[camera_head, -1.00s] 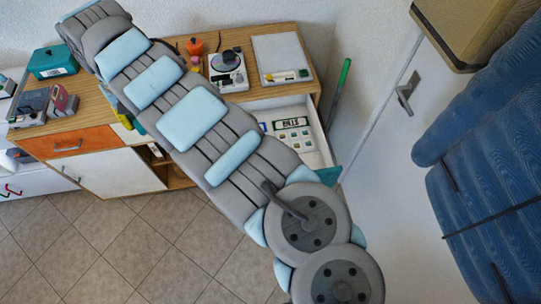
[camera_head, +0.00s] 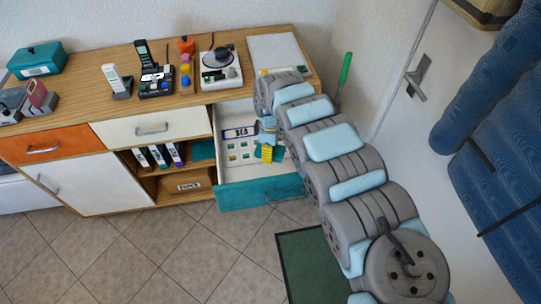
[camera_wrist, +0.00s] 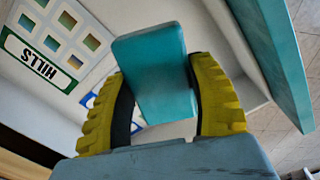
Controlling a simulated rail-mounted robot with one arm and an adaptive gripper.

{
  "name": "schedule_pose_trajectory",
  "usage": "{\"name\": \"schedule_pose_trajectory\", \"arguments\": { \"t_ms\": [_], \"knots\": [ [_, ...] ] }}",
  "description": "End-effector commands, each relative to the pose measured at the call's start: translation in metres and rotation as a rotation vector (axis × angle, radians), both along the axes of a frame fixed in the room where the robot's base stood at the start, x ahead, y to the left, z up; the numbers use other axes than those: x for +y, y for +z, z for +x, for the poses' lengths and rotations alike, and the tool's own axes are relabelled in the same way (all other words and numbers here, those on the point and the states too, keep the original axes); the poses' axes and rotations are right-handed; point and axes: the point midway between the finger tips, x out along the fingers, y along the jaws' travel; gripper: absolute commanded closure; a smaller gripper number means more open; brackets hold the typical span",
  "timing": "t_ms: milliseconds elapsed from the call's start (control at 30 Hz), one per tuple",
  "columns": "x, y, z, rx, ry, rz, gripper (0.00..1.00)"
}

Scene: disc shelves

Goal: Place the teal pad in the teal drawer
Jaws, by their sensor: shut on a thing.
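My gripper (camera_head: 267,152) has yellow ribbed fingers and is inside the outline of the open teal drawer (camera_head: 245,194), over its right part. In the wrist view its fingers are shut on the teal pad (camera_wrist: 154,75), a flat block tilted between them. In the head view the pad is mostly hidden by my gripper and arm. The drawer's white inside shows with its teal front (camera_wrist: 276,50) at the right of the wrist view. Whether the pad touches the drawer floor I cannot tell.
A SEA card (camera_head: 240,132) and small coloured squares lie in the drawer; a HILLS card (camera_wrist: 38,58) shows in the wrist view. A white drawer (camera_head: 150,129) and an orange drawer (camera_head: 42,146) are shut. A record player (camera_head: 220,70) and phones stand on the top.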

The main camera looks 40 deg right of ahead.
Motion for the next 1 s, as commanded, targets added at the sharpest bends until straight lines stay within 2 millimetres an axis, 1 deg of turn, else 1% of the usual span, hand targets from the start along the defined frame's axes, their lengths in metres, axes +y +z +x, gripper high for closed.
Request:
{"name": "schedule_pose_trajectory", "arguments": {
  "t_ms": [33, 100, 233, 367, 600, 833, 1000],
  "knots": [
    [-0.008, -0.014, -0.007, 0.0, 0.013, 0.0, 0.76],
    [-0.016, -0.021, -0.014, 0.0, 0.033, 0.0, 0.76],
    [-0.022, -0.029, -0.02, -0.001, 0.052, -0.001, 0.76],
    [-0.022, -0.042, -0.021, -0.001, 0.055, 0.003, 0.76],
    [-0.021, -0.079, -0.021, 0.0, 0.055, 0.001, 0.76],
    [-0.022, -0.093, -0.02, -0.002, 0.054, 0.0, 0.76],
    [-0.022, -0.115, -0.02, -0.001, 0.055, 0.0, 0.76]
  ]
}}
